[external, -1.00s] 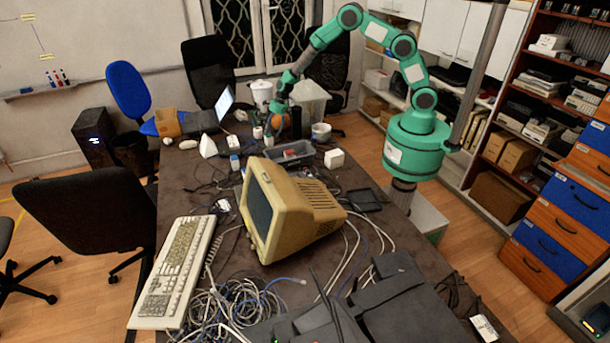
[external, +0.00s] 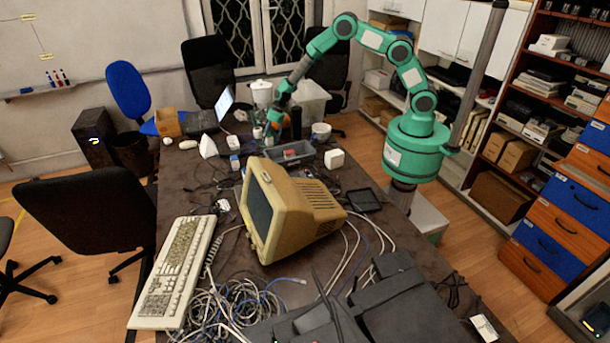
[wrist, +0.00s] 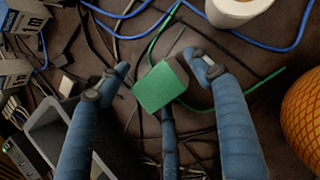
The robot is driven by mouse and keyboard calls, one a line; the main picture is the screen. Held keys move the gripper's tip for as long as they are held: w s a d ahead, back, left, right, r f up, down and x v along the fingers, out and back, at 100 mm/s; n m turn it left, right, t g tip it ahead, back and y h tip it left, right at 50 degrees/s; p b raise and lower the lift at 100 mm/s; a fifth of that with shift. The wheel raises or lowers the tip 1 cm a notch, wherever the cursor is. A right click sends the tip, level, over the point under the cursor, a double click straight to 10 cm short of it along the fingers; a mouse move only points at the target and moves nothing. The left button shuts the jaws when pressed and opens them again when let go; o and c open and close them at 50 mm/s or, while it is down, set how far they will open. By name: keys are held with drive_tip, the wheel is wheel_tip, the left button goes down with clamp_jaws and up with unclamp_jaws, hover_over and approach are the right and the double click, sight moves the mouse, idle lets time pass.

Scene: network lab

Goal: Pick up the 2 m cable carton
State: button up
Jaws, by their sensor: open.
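A small carton with a green face (wrist: 160,86) lies among the cables on the dark table in the wrist view. No label on it can be read, so I cannot tell its cable length. My gripper (wrist: 157,65) is open, its blue fingers spread either side of the carton, with gaps on both sides. A third finger shows below it. In the external view my gripper (external: 271,133) is low at the far end of the table, and the carton cannot be made out there.
A white roll (wrist: 237,8) and an orange textured round object (wrist: 306,108) are close by on the right. A grey bin (wrist: 62,125) is at lower left. Loose cables surround the carton. In the external view, a beige monitor (external: 300,210) stands nearer the camera.

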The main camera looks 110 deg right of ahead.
sight(269, 135)
drive_tip(key=c, duration=1.4)
drive_tip(key=shift+o, duration=0.2)
drive_tip(key=shift+r, duration=0.45)
clamp_jaws()
wheel_tip(269, 135, up, 9)
drive_tip(key=shift+r+p, duration=0.1)
drive_tip(key=shift+p, duration=1.15)
